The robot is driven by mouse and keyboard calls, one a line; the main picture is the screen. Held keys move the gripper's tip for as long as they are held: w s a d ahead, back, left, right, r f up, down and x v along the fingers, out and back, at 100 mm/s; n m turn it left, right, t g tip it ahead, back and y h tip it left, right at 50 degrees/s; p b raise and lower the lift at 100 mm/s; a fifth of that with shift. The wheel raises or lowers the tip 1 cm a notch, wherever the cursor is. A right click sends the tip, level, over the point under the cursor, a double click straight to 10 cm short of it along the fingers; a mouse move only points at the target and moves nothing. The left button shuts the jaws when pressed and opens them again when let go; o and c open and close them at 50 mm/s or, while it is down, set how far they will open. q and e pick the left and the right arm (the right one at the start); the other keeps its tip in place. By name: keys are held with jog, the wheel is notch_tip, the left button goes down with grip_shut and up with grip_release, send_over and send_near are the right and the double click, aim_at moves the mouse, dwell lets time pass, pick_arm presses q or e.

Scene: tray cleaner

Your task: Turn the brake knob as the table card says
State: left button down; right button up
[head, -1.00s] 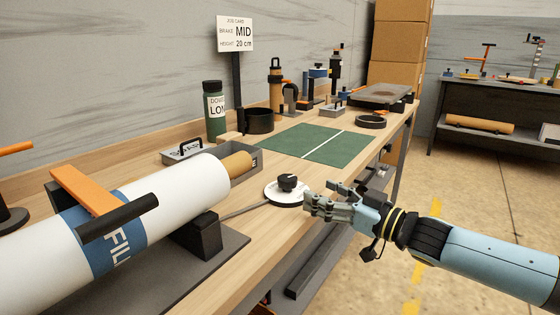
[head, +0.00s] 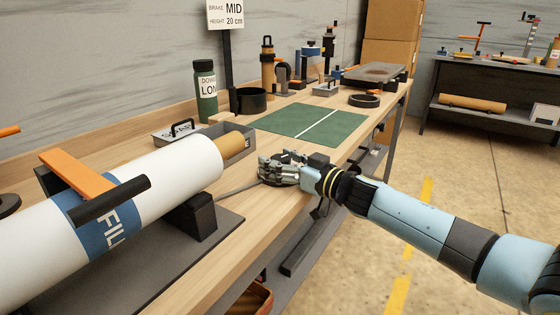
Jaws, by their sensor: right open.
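The job card (head: 226,14) stands on a dark post at the back of the bench, its top line cut off by the picture edge. It reads BRAKE MID, HEIGHT 20 cm. My right gripper (head: 268,172) is open and over the spot where the brake knob sits on its round white base. The hand covers the knob, so its pointer and setting are hidden. I cannot tell whether the fingers touch it. A grey cable (head: 240,189) runs to the left from under the hand. My left gripper is not in view.
A large white roll (head: 180,178) with a blue band lies on a stand at the left front. A grey tray (head: 238,152), a green bottle (head: 205,95) and a black cup (head: 248,101) are behind it. The green mat (head: 305,121) beyond the hand is clear.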

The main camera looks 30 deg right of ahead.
jog(key=c, duration=1.2)
